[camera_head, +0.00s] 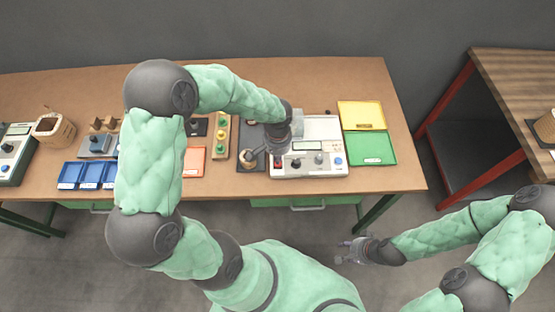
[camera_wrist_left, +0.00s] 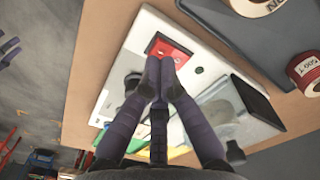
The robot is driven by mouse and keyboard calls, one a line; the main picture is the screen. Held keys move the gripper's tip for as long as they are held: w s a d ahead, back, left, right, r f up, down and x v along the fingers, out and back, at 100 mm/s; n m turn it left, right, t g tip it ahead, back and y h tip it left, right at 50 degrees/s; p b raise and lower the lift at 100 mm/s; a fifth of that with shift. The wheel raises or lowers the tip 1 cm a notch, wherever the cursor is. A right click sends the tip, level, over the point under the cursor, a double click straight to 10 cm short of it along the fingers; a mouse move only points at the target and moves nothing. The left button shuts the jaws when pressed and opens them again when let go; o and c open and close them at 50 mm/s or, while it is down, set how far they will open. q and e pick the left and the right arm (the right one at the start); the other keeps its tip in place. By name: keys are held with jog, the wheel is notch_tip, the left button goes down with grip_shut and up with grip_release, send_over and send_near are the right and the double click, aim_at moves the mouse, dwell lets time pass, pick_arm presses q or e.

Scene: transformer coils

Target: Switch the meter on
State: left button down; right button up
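The meter (camera_head: 325,169) is a white box with a small display (camera_head: 307,146), dark knobs and a blue knob, at the right part of the table. A red switch panel (camera_wrist_left: 168,50) sits on its white face (camera_wrist_left: 118,75) in the left wrist view. My left gripper (camera_wrist_left: 160,72) is over the meter's face, its fingertips together at the edge of the red panel. I cannot tell whether they touch it. The fingers hide part of the panel, so the switch's position is unclear. My right gripper (camera_head: 347,251) is open and empty, in front of the table.
A yellow tray (camera_head: 362,115) and a green tray (camera_head: 369,148) lie right of the meter. A dark board (camera_head: 250,143) and a wooden block with coloured buttons (camera_head: 221,137) are to its left. Labelled spools (camera_wrist_left: 305,72) show in the left wrist view. Blue bins (camera_head: 90,174) stand further left.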

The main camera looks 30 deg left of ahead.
pick_arm(q)
jog(key=shift+f+b, duration=0.95)
jog(key=shift+f, duration=0.15)
dwell(1.3)
jog(key=shift+r+p, duration=2.6)
jog(key=shift+r, duration=1)
jog(key=shift+s+f, duration=0.1)
